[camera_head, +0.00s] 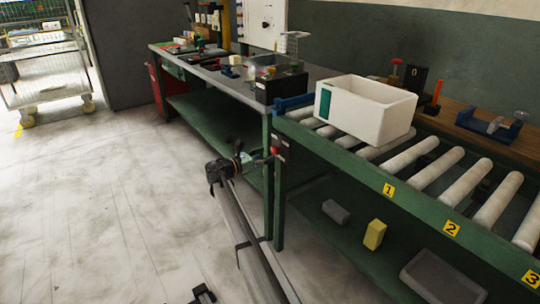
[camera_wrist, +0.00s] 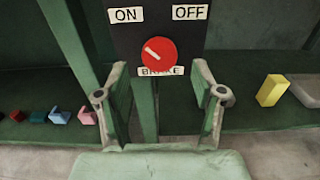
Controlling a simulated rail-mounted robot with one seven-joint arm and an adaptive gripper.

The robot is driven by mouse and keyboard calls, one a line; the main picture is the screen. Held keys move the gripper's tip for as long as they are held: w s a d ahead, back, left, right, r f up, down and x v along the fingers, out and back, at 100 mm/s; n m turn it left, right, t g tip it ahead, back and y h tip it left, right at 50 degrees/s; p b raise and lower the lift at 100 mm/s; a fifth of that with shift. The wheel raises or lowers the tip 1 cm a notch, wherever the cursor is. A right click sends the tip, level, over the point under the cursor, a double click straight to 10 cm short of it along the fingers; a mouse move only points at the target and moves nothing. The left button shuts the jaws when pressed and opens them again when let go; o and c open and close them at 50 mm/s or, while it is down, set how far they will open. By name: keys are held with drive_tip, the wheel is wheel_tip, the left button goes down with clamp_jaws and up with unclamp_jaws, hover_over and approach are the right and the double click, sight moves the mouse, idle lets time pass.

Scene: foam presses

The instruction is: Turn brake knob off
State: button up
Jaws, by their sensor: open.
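The red brake knob (camera_wrist: 158,55) sits on a dark panel (camera_wrist: 183,32) in the wrist view, above a label reading BRAKE. Its white mark points up and left, toward the ON label (camera_wrist: 126,15); the OFF label (camera_wrist: 191,12) is at upper right. My gripper (camera_wrist: 163,78) is open, with one finger on each side below the knob and nothing between them. I cannot tell how far the fingertips are from the panel. In the head view the knob (camera_head: 275,150) shows small at the conveyor's near left corner, with my gripper (camera_head: 265,158) just in front of it.
A white bin (camera_head: 387,110) stands on the roller conveyor (camera_head: 441,165). Below, a yellow block (camera_head: 374,234) and grey blocks lie on a green shelf. Green legs stand close behind and beside the panel. Open floor (camera_head: 90,210) lies to the left.

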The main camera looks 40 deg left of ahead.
sight(276, 150)
drive_tip(key=shift+x, duration=1.35)
drive_tip(key=c, duration=1.2)
drive_tip(key=shift+o, duration=0.2)
drive_tip(key=shift+m, duration=0.3)
drive_tip(key=m, duration=0.3)
drive_tip(key=shift+a+m+p, duration=0.1)
drive_tip(key=shift+m+p, duration=0.2)
drive_tip(key=shift+p, duration=0.1)
drive_tip(key=m, duration=0.4)
drive_tip(key=shift+m, duration=0.3)
drive_tip(key=m+b, duration=0.2)
drive_tip(key=m, duration=0.2)
drive_tip(key=shift+w+m, duration=0.1)
drive_tip(key=shift+m, duration=0.2)
drive_tip(key=shift+r+m+b, duration=0.15)
drive_tip(key=shift+m+b, duration=0.9)
drive_tip(key=shift+m, duration=1.15)
